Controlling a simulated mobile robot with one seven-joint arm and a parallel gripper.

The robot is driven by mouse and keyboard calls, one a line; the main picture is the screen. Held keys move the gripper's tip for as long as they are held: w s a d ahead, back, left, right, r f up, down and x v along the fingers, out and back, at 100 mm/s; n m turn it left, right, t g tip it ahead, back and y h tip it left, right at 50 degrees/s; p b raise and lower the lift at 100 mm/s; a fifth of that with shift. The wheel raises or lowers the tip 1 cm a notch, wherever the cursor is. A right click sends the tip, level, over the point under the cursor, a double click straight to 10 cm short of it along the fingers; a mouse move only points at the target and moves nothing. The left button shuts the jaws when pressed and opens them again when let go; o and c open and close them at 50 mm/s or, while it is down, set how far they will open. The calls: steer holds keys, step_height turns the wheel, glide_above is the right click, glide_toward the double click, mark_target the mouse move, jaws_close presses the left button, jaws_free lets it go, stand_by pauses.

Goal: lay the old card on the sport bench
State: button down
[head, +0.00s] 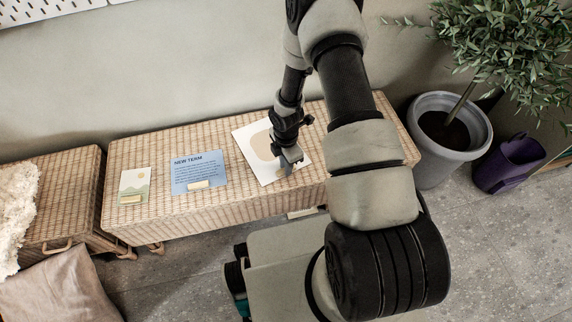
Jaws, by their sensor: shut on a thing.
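A long wicker bench (225,208) stands against the wall. A white card with a beige shape (243,139) is over its right part; I cannot tell whether it rests on the top or is slightly raised. My gripper (291,160) is shut on this card near its lower right edge, and the fingers hide part of it. A blue card headed "NEW TERM" (186,165) and a small landscape card (128,180) lie to the left, each with a pale tab. I cannot tell which card is the old one, nor read a sport label.
A second wicker bench (75,214) at the left has a fluffy white throw (16,215) and a cushion (60,290) by it. A grey planter (438,165) with a leafy plant and a purple bin (508,165) stand at the right. A small pale tag (302,213) shows on the bench front.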

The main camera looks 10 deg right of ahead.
steer(key=c, duration=1.6)
jaws_free()
steer(key=shift+r, duration=0.1)
step_height(320, 180, up, 31)
steer(key=d+m+t+h+p, duration=0.1)
steer(key=d+m+p, duration=0.2)
steer(key=m+p, duration=0.2)
steer(key=s+r+m+t, duration=0.1)
steer(key=s+r+m, duration=0.4)
steer(key=r, duration=0.5)
steer(key=s+r+m+t, duration=0.2)
steer(key=s+r+m, duration=0.25)
steer(key=r, duration=0.45)
steer(key=s+a+r+m+t+y, duration=0.1)
steer(key=s+a+r+m+t, duration=0.15)
steer(key=s+r+m, duration=0.55)
steer(key=shift+n+g, duration=0.45)
steer(key=shift+n, duration=0.3)
steer(key=r+p, duration=0.6)
steer(key=p, duration=0.1)
steer(key=r+p, duration=0.6)
steer(key=p, duration=0.1)
steer(key=s+r+p, duration=0.1)
steer(key=r+p, duration=0.5)
steer(key=p, duration=0.1)
steer(key=shift+a+r, duration=0.1)
steer(key=shift+r, duration=0.15)
